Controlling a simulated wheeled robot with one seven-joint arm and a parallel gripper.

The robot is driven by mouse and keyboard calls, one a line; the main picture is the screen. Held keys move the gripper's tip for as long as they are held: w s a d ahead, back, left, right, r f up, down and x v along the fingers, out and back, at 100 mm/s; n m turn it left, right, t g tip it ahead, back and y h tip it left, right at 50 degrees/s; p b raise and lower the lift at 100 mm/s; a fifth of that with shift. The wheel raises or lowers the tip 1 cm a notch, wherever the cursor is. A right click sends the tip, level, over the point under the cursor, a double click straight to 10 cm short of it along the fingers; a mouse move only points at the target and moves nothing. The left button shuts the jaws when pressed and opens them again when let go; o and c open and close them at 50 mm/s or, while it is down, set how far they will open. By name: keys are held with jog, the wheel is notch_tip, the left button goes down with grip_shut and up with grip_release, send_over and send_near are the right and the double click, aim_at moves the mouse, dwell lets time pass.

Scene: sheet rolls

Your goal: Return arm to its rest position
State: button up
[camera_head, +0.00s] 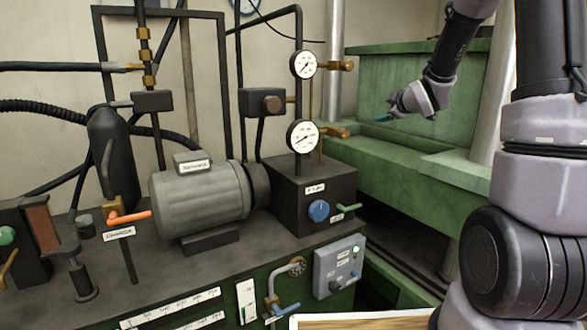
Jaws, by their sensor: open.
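My arm rises at the right of the head view, with its upper links at the right edge and its forearm reaching down and to the left. My gripper (384,118) is at the end of the forearm, small and pointing left, with a teal tip. It appears in front of the green machine bed (400,162) and shows nothing held. The gap between its fingers is too small to make out clearly.
A bench on the left holds a grey motor (200,200), a black block with a blue knob (318,211), gauges (303,137), pipes and an orange-handled lever (128,217). A grey control box (339,266) is on its front. A wooden board (365,321) lies at the bottom edge.

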jog(key=s+a+r+m+g+h, duration=0.1)
jog(key=s+r+m+g, duration=0.35)
jog(key=s, duration=0.75)
jog(key=s+a+r+m+g+h, duration=0.1)
jog(key=s+r+m, duration=0.1)
jog(key=s+m, duration=0.8)
jog(key=s+a+m+g+y, duration=0.1)
jog(key=s+a, duration=0.1)
jog(key=s, duration=0.5)
jog(key=s+a+f+m+g+y, duration=0.1)
jog(key=s+a, duration=0.1)
jog(key=s, duration=0.6)
jog(key=shift+s+a+f, duration=0.25)
jog(key=shift+s+f, duration=0.05)
